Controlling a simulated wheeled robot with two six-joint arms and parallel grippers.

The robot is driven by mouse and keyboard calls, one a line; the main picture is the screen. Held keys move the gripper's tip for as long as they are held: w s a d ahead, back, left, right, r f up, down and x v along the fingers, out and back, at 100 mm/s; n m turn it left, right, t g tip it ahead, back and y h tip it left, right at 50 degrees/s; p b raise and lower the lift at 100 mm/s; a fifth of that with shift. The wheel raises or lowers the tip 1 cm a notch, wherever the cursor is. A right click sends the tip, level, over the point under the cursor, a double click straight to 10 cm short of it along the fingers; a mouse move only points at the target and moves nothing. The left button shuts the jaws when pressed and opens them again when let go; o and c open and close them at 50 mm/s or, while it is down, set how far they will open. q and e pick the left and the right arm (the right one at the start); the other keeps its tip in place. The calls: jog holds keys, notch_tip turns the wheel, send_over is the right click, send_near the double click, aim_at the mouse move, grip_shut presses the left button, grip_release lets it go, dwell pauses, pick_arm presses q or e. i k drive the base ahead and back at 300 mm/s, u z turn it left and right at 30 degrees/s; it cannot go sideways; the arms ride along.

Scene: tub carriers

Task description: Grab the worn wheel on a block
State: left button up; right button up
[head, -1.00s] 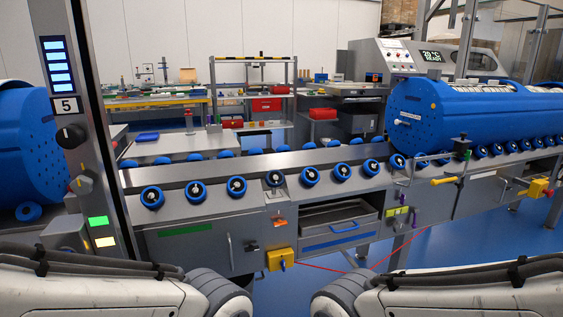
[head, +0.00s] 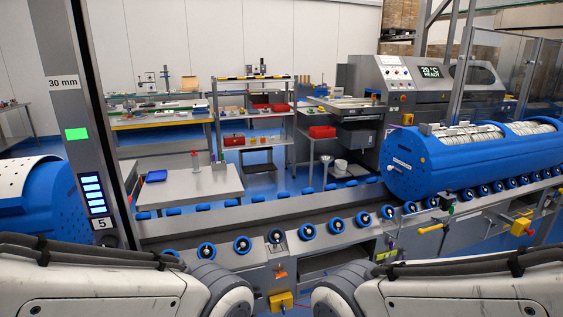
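A row of blue-rimmed wheels with dark-and-white hubs runs along the front of the steel carrier bench, among them wheels at the left (head: 207,250), the middle (head: 307,231) and the right (head: 363,219). One spot in the row (head: 276,236) looks different, with a grey block and no clear blue rim. I cannot tell at this size which wheel is worn. Both my arms reach in at the lower corners, apart from the wheels. Neither gripper shows.
A large blue perforated tub (head: 405,165) rests on wheels at the right, and another blue tub (head: 40,205) is at the left. A grey column (head: 75,90) stands at the left front. Yellow handles (head: 431,228) stick out at the right. Work tables (head: 200,182) stand behind.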

aim_at(276, 236)
jog(key=u, duration=0.05)
jog(key=i, duration=1.15)
jog(key=z, duration=0.05)
